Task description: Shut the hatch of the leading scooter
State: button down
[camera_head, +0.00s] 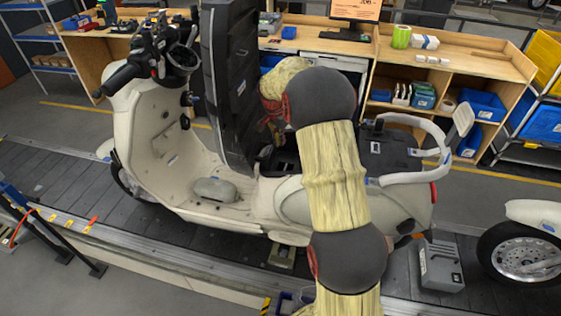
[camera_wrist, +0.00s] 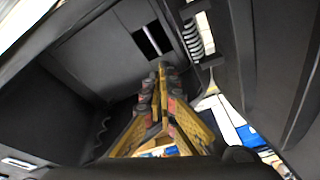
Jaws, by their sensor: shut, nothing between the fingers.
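The leading scooter (camera_head: 155,140) is cream-coloured and stands on the slat conveyor, facing left. Its hatch, the dark seat lid (camera_head: 230,80), stands upright, open, with the bay beneath it partly uncovered. My arm, in a pale sleeve, crosses in front of the scooter and hides part of its rear body.
A second scooter's front wheel (camera_head: 522,252) stands at the right. A grey box (camera_head: 441,266) sits low by the leading scooter's rear wheel. Wooden workbenches (camera_head: 455,57) with bins stand behind the conveyor (camera_head: 60,185). A rear carrier rail (camera_head: 425,130) sticks up behind the seat opening.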

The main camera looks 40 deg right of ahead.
jog(key=n, duration=0.5)
send_over(286, 160)
jog(key=s+a, duration=0.3)
jog(key=x, duration=0.4)
jog(key=s+a+x, duration=0.1)
jog(key=x, duration=0.3)
jog(key=a+x, duration=0.1)
jog(key=x, duration=0.3)
jog(key=shift+s+a+f, duration=0.1)
jog(key=shift+s+f, duration=0.2)
jog(key=shift+f, duration=0.35)
jog(key=shift+s+f, duration=0.1)
jog(key=shift+f, duration=0.5)
